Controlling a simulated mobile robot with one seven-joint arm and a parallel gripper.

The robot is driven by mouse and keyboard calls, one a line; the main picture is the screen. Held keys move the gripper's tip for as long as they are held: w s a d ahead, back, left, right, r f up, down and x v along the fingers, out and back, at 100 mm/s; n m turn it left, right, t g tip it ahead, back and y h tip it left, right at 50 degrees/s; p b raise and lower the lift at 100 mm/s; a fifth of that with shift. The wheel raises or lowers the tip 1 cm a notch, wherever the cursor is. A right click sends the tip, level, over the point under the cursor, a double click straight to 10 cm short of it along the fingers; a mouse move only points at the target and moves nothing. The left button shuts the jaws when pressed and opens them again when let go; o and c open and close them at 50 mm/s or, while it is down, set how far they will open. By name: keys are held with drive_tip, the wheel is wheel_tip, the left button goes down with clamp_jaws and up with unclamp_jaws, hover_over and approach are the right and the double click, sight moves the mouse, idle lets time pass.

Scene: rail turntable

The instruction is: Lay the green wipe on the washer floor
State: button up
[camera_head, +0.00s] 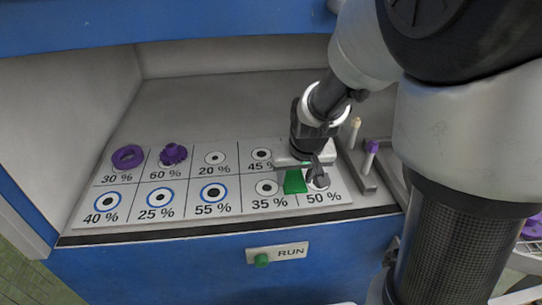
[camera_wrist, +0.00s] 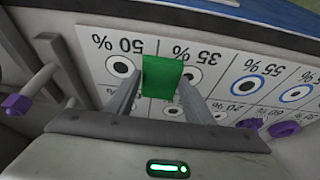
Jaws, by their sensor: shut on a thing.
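The green wipe (camera_head: 294,182) is a small green piece held in my gripper (camera_head: 306,176). It also shows in the wrist view (camera_wrist: 162,78), spread between the two fingers of my gripper (camera_wrist: 161,90). My gripper is shut on it, over the front right part of the white percent board, around the 35 % and 50 % spots. I cannot tell whether the wipe touches the board. The washer floor (camera_head: 210,105) shows as a grey surface behind the board; its right part is hidden by my arm.
Purple parts, a ring (camera_head: 128,157) and a knobbed piece (camera_head: 173,154), sit on the 30 % and 60 % spots. Posts with a purple top (camera_head: 372,148) and a cream top (camera_head: 355,124) stand right of the board. A green RUN button (camera_head: 261,260) is on the blue front.

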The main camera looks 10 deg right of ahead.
sight(295, 185)
drive_tip(key=shift+f+b, duration=0.65)
drive_tip(key=shift+f, duration=1.45)
drive_tip(key=shift+f, duration=0.1)
drive_tip(key=shift+f+b, duration=0.4)
drive_tip(key=shift+b, duration=0.05)
drive_tip(key=o, duration=0.9)
drive_tip(key=shift+t, duration=0.6)
drive_tip(key=s+f+p+v, duration=0.1)
drive_tip(key=v, duration=0.8)
drive_tip(key=s+p+v, duration=0.2)
drive_tip(key=v, duration=0.8)
drive_tip(key=s+f+p+v, duration=0.1)
drive_tip(key=p+v, duration=0.1)
drive_tip(key=v, duration=0.8)
drive_tip(key=shift+s+d+f, duration=0.1)
drive_tip(key=shift+s+d, duration=0.2)
drive_tip(key=shift+s, duration=0.2)
